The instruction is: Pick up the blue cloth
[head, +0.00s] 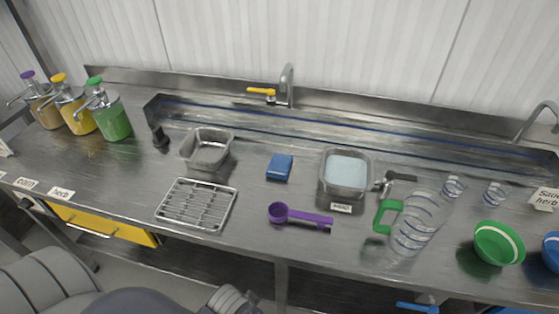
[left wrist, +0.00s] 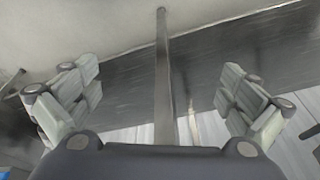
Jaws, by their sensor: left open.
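The blue cloth (head: 280,167) lies folded in a small block on the steel counter, near the middle of the head view. My left gripper (left wrist: 160,98) is open and empty in the left wrist view, its two fingers wide apart. In the head view the left gripper (head: 233,300) shows partly at the bottom edge, below the counter's front edge and well apart from the cloth. The cloth does not show in the left wrist view. My right gripper is not clearly in view.
A steel container (head: 206,149) and a wire rack (head: 197,204) lie left of the cloth. A purple scoop (head: 300,216) lies in front of it. A clear container (head: 346,174) stands to its right, with a pitcher (head: 411,235) beyond. Pump bottles (head: 113,118) stand far left.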

